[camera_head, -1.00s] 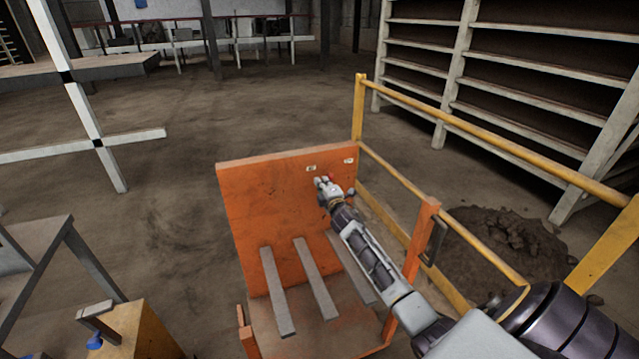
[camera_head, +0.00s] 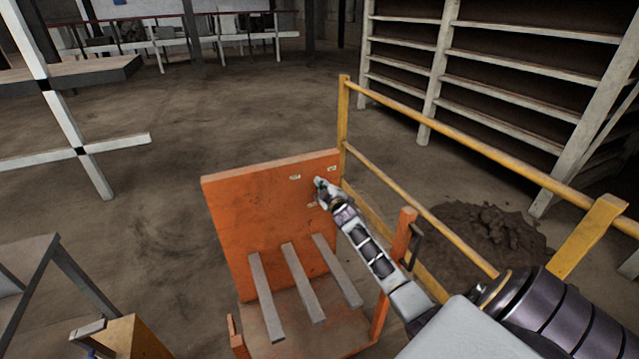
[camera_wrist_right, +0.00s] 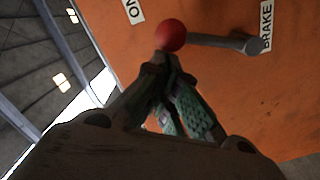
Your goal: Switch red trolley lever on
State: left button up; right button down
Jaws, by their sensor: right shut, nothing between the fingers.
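The orange trolley (camera_head: 240,205) stands in front of me with its upright panel facing me. In the right wrist view the lever has a red ball knob (camera_wrist_right: 170,36) on a grey rod (camera_wrist_right: 213,41) that runs to a pivot (camera_wrist_right: 254,46). An "ON" label (camera_wrist_right: 132,10) is up and left of the knob; a "BRAKE" label (camera_wrist_right: 266,28) is by the pivot. My right gripper (camera_wrist_right: 168,64) is shut and empty, its tips right at the knob; I cannot tell if they touch. In the head view my right gripper (camera_head: 322,188) is at the panel's upper right and hides the knob.
A yellow railing (camera_head: 440,120) runs along the trolley's right side, close to my right arm. A dirt pile (camera_head: 490,232) lies beyond it. Shelves (camera_head: 480,60) stand at the back right. Open floor (camera_head: 140,190) lies left of the trolley.

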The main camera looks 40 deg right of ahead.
aim_at(329, 182)
pick_arm(q)
jog(key=shift+s+d+r+p, duration=0.25)
jog(key=shift+d+r+p, duration=0.2)
jog(key=shift+d+r, duration=0.05)
jog(key=shift+s+d+r+p, duration=0.2)
jog(key=shift+d+r+p, duration=0.25)
jog(key=shift+r, duration=0.05)
pick_arm(e)
jog(key=d+m, duration=0.3)
jog(key=shift+s+f, duration=0.2)
jog(key=shift+s, duration=0.15)
pick_arm(q)
jog(key=shift+w, duration=0.1)
jog(key=shift+r, duration=0.1)
pick_arm(e)
jog(key=shift+r, duration=0.1)
